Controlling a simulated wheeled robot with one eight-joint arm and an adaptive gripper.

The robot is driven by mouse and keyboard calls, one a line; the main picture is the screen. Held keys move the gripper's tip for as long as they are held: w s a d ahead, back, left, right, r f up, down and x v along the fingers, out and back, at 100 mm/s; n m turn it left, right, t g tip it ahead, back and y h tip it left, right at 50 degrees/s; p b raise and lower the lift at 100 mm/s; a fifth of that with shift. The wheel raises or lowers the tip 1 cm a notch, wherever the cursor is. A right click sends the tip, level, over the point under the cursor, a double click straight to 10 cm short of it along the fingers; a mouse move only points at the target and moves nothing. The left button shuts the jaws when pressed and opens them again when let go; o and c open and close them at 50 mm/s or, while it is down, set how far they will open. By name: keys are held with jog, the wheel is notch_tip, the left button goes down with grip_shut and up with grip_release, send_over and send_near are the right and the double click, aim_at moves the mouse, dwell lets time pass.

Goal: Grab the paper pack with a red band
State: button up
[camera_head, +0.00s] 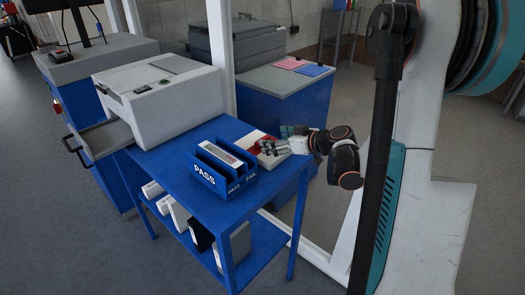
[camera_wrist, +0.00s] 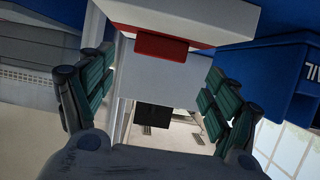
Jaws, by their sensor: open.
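The white paper pack with a red band (camera_head: 255,137) lies on the blue table (camera_head: 178,176), right of the PASS/FAIL box. My gripper (camera_head: 277,142) is at the pack's right side and hides part of it. In the wrist view the pack (camera_wrist: 185,14) is at the top centre, with its red band (camera_wrist: 160,47) facing me. My open gripper (camera_wrist: 160,78) has one finger on each side of the pack's pale lower part. I cannot tell whether the fingers touch it.
A blue PASS/FAIL box (camera_head: 203,178) stands close beside the pack and holds another pack. A white machine (camera_head: 160,95) is behind to the left. Several packs stand on the lower shelf. A blue cabinet (camera_head: 290,100) with pink and blue sheets is behind.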

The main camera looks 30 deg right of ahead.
aim_at(250, 143)
jog(key=b+x, duration=0.1)
jog(key=x, duration=0.1)
jog(key=b+x, duration=0.1)
jog(key=x, duration=0.1)
jog(key=shift+w+f, duration=0.15)
jog(key=shift+f, duration=0.25)
jog(key=shift+w+a, duration=0.1)
jog(key=shift+w, duration=0.3)
jog(key=shift+s, duration=0.1)
jog(key=c, duration=1.4)
